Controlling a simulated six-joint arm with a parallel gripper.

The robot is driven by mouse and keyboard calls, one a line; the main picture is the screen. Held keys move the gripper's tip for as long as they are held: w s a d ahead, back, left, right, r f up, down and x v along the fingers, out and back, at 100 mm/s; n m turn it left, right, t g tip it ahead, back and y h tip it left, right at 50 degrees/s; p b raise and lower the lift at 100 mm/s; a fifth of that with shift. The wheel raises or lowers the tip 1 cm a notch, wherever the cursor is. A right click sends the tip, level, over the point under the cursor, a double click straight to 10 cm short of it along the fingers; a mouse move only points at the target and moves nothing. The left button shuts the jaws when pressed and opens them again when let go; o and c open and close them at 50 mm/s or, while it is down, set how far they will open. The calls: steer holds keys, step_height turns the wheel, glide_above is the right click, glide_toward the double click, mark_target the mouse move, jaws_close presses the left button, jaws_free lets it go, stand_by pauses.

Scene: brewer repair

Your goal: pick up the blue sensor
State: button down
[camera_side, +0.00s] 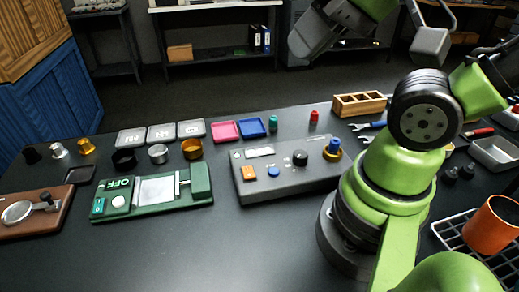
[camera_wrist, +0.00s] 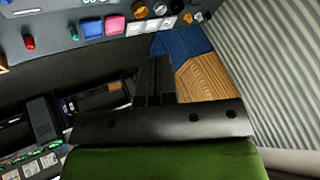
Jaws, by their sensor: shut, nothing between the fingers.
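A blue-topped piece with a gold base (camera_side: 333,147), which looks like the blue sensor, stands upright at the right end of a grey control box (camera_side: 285,188) in the side view. I cannot make it out in the wrist view. My gripper (camera_wrist: 155,62) is shut and empty in the wrist view. It is raised well away from the table, with the floor and shelving behind it. In the side view the fingers cannot be made out; the arm rises at the right, up to the top edge.
A teal piece (camera_side: 273,123) and a red piece (camera_side: 314,116) stand behind the grey box, near a blue tray (camera_side: 252,128) and a pink tray (camera_side: 225,131). A wooden divided box (camera_side: 359,104) stands behind right. A green device (camera_side: 152,192) sits left. The front table is clear.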

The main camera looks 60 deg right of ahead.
steer(key=c, duration=1.8)
jaws_free()
steer(key=shift+c, duration=0.2)
steer(key=o, duration=1)
steer(key=m+g+h, duration=0.2)
steer(key=m+g, duration=0.1)
steer(key=g, duration=0.4)
glide_toward(336, 141)
steer(key=shift+w, duration=0.1)
step_height(336, 141, down, 4)
steer(key=shift+r, duration=0.1)
steer(key=shift+f, duration=3.15)
